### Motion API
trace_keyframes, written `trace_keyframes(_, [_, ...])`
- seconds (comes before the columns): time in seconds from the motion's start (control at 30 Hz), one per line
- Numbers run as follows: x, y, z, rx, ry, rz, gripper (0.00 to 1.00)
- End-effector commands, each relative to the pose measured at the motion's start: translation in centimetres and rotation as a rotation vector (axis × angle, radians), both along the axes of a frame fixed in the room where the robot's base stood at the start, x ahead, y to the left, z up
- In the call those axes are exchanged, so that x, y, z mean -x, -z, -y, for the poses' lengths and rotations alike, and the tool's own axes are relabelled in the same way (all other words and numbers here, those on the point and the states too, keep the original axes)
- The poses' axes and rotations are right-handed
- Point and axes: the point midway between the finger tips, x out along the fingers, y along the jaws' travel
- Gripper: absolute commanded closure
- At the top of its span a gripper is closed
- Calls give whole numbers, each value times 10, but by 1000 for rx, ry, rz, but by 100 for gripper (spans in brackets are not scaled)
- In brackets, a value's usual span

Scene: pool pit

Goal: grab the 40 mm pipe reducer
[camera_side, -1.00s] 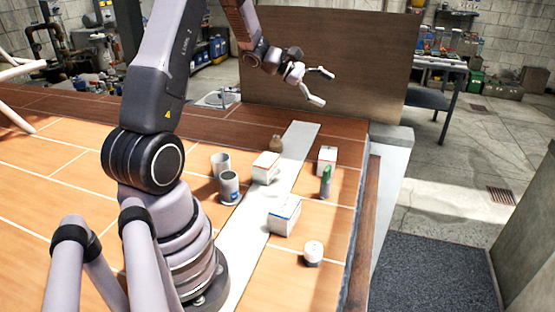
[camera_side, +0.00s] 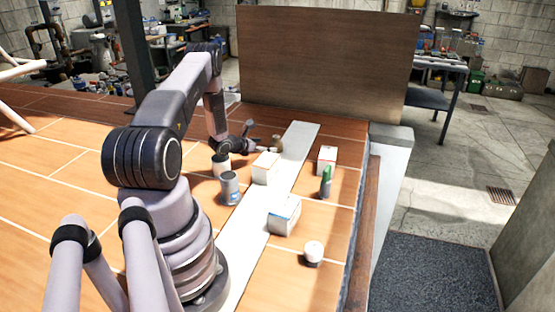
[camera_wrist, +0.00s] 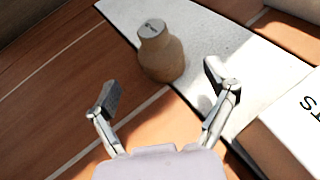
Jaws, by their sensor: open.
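A tan piece with a wide body and a narrower grey-topped neck, which looks like the pipe reducer (camera_wrist: 163,58), stands upright ahead of my gripper in the wrist view. It also shows in the side view (camera_side: 277,144), near the far end of the pale strip. My gripper (camera_wrist: 164,86) is open and empty, with one finger on each side in the wrist view. The piece lies beyond the fingertips, roughly between their lines and apart from both. In the side view my gripper (camera_side: 258,138) is low over the table, just left of the piece.
A white box with lettering (camera_wrist: 296,130) is close by the right finger; it stands on the strip in the side view (camera_side: 265,169). A pale cup (camera_side: 221,166) and a grey-blue can (camera_side: 229,188) stand nearer. More boxes and a green item (camera_side: 326,178) are to the right.

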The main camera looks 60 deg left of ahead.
Motion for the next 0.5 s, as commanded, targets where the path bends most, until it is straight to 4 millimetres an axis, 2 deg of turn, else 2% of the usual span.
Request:
trace_keyframes(0.3, [-36, 17, -8, -2, 4, 1, 16])
trace_keyframes(0.5, [-45, 20, -11, 1, 2, 0, 16])
